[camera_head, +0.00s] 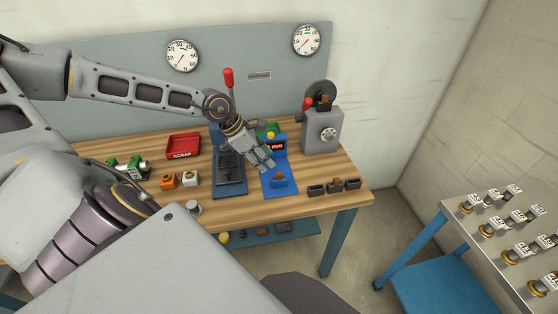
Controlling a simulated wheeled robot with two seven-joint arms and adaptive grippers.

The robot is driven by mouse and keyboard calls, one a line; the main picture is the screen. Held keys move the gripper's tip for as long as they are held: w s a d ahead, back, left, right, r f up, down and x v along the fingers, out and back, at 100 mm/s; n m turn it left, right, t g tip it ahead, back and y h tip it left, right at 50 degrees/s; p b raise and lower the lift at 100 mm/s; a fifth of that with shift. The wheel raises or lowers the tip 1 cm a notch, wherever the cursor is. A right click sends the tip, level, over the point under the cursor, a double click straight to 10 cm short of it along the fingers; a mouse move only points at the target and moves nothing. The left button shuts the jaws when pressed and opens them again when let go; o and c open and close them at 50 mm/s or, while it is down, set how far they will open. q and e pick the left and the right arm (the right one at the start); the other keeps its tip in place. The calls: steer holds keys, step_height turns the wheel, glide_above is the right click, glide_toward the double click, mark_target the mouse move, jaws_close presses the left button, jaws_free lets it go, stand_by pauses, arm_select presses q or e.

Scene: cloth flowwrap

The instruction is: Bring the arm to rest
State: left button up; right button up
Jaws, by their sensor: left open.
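My left arm reaches in from the left across the wooden workbench (230,211). My left gripper (267,163) is open and points down and to the right, above the blue mat (282,168). No held object shows between its fingers, though they are small in the view. My right gripper is not in view.
A dark press-like fixture (229,174) stands left of the gripper, a red scrap bin (183,146) beyond it. A grey machine (322,132) stands on the right, with dark blocks (334,187) in front. A metal table (500,235) with several fittings stands at far right.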

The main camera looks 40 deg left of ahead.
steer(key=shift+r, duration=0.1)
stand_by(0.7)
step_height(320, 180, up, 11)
steer(key=p, duration=1.1)
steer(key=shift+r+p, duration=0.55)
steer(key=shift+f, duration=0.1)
